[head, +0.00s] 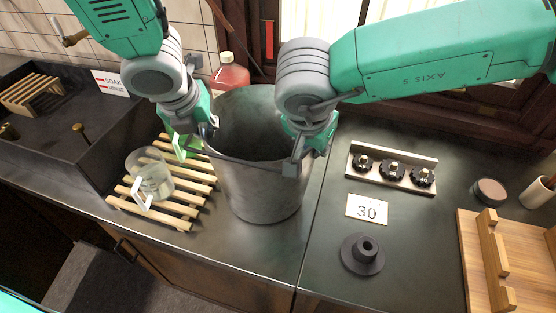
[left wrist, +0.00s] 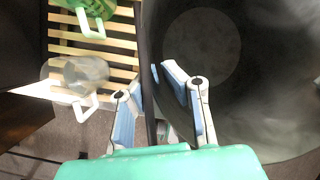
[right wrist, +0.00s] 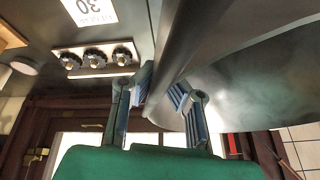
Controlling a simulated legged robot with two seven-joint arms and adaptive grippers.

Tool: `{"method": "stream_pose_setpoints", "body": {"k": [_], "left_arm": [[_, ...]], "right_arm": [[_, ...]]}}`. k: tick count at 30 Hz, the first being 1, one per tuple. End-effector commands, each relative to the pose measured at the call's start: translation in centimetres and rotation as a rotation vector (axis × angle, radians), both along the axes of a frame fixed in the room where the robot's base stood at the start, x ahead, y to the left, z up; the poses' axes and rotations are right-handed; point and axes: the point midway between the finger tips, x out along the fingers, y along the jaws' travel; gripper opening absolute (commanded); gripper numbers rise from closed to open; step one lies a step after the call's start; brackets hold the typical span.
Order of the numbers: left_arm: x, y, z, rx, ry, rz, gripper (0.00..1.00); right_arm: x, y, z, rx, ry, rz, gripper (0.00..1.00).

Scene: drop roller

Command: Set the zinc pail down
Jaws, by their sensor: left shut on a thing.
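The zinc pail (head: 262,195) is a grey, open-topped metal bucket, upright near the front of the dark counter (head: 325,270), right of the slatted rack. I cannot tell whether its base touches the counter. My left gripper (head: 207,135) is shut on the pail's left rim; the rim (left wrist: 150,110) passes between its fingers in the left wrist view. My right gripper (head: 303,150) is at the pail's right rim, with the pail wall (right wrist: 180,40) pinched between its fingers in the right wrist view. The pail looks empty; part of its inside is hidden by my right arm.
A red bottle (head: 229,75) is behind the pail. A knob strip (head: 392,167), a "30" card (head: 367,209) and a black holder (head: 362,254) are to the right.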

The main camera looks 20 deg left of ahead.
Motion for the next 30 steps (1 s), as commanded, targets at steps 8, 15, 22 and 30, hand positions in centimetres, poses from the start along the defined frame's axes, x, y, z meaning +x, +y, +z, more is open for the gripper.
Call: {"method": "stream_pose_setpoints", "body": {"k": [8, 15, 22, 30], "left_arm": [[0.0, 0.8, -0.3, 0.008, 0.004, 0.007, 0.27], [-0.1, 0.7, 0.1, 0.002, 0.002, 0.006, 0.27], [-1.3, 0.2, 3.3, -0.003, -0.001, 0.007, 0.27], [-3.5, -0.6, 8.8, 0.004, -0.002, 0.005, 0.27]], "right_arm": [[0.2, -0.1, -0.3, -0.014, 0.000, -0.005, 0.26], [0.1, 0.2, -0.3, -0.011, -0.001, -0.002, 0.26], [0.1, 0.2, -0.3, -0.008, 0.000, -0.002, 0.26], [0.1, 0.0, -0.3, -0.006, 0.000, -0.002, 0.26]]}}
